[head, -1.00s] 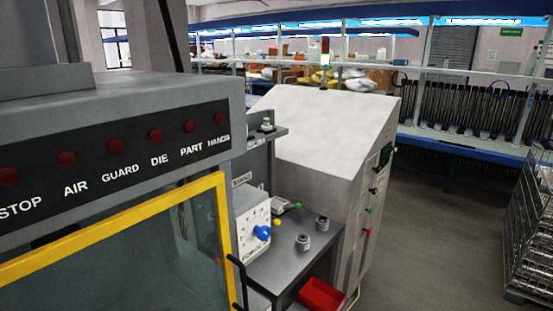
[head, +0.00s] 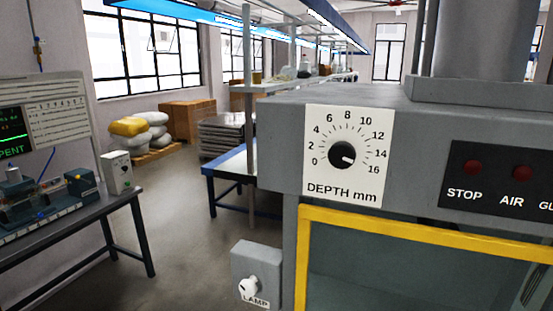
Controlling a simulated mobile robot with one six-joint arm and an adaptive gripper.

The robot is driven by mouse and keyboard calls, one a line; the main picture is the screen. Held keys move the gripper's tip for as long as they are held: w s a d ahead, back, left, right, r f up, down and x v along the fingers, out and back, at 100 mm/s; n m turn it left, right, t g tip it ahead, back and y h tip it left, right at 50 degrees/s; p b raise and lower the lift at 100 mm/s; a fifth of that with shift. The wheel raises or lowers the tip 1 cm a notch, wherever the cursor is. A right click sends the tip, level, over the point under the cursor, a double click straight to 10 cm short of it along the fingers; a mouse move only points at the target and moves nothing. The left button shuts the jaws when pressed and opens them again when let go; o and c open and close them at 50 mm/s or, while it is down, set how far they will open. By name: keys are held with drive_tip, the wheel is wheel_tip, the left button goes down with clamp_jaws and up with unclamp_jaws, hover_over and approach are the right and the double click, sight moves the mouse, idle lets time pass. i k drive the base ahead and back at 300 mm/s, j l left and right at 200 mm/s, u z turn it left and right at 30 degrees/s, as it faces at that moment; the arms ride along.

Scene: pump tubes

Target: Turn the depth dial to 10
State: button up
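The depth dial (head: 341,154) is a round black knob on a white plate (head: 345,194) marked "DEPTH mm", on the left part of the grey machine's front in the head view. Its scale runs from 0 at the lower left over the top to 16 at the lower right. A white mark on the knob points to the lower right, at or near 16. The 10 stands at the upper right of the scale. My gripper is not in view, and nothing touches the dial.
A grey lamp box (head: 257,273) with a white knob sits below left of the dial. A yellow frame (head: 400,226) surrounds the machine's window. A bench (head: 130,196) with equipment stands at the left. The floor between bench and machine is clear.

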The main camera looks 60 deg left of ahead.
sight(341, 154)
drive_tip(key=u, duration=1.85)
